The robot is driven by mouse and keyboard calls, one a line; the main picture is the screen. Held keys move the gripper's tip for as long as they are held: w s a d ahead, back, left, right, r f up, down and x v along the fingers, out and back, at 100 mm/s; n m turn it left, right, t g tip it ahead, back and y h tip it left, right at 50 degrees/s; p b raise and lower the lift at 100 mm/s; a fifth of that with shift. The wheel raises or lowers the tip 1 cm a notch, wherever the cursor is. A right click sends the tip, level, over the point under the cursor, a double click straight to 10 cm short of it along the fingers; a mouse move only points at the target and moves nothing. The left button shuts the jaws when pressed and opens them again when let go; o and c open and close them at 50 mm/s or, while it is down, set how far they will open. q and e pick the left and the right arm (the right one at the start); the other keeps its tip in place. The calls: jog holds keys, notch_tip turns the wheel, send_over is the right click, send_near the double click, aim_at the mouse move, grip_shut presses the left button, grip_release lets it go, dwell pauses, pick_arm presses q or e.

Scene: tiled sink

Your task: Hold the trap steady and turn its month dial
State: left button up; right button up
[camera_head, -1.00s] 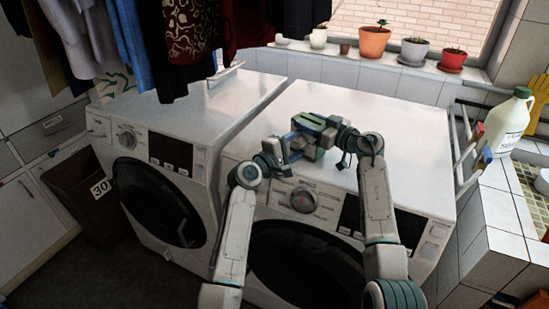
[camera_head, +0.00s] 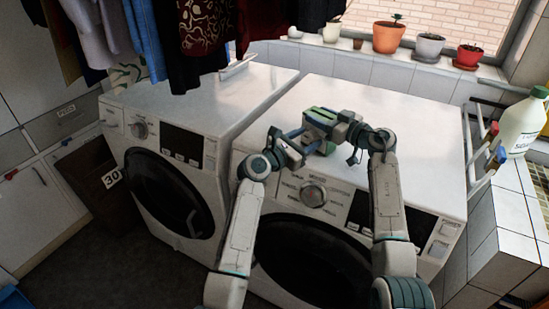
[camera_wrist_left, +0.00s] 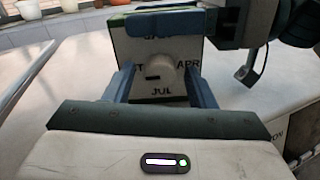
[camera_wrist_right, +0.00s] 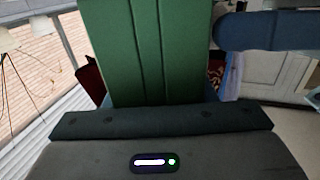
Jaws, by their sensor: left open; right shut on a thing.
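The trap (camera_head: 323,116) is a boxy block with a green top, over the front part of the right machine's top; I cannot tell whether it touches. In the left wrist view its pale face (camera_wrist_left: 124,42) carries a month dial (camera_wrist_left: 160,68) with a round knob, a dark mark pointing left, and APR and JUL readable. My right gripper (camera_head: 335,124) is shut on the trap, whose green side (camera_wrist_right: 145,50) fills the right wrist view. My left gripper (camera_head: 298,143) is open, its fingers on both sides of the dial; contact with the knob is not visible.
The right washing machine (camera_head: 400,110) has a broad bare white top. A second machine (camera_head: 200,95) stands to its left under hanging clothes (camera_head: 205,40). Potted plants (camera_head: 388,37) line the windowsill. A white bottle (camera_head: 523,122) and a drying rack (camera_head: 481,150) are at the right.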

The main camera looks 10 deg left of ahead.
pick_arm(q)
jog(key=n, duration=0.3)
jog(key=shift+n, duration=0.3)
jog(key=v, duration=1.2)
pick_arm(e)
jog(key=o, duration=1.1)
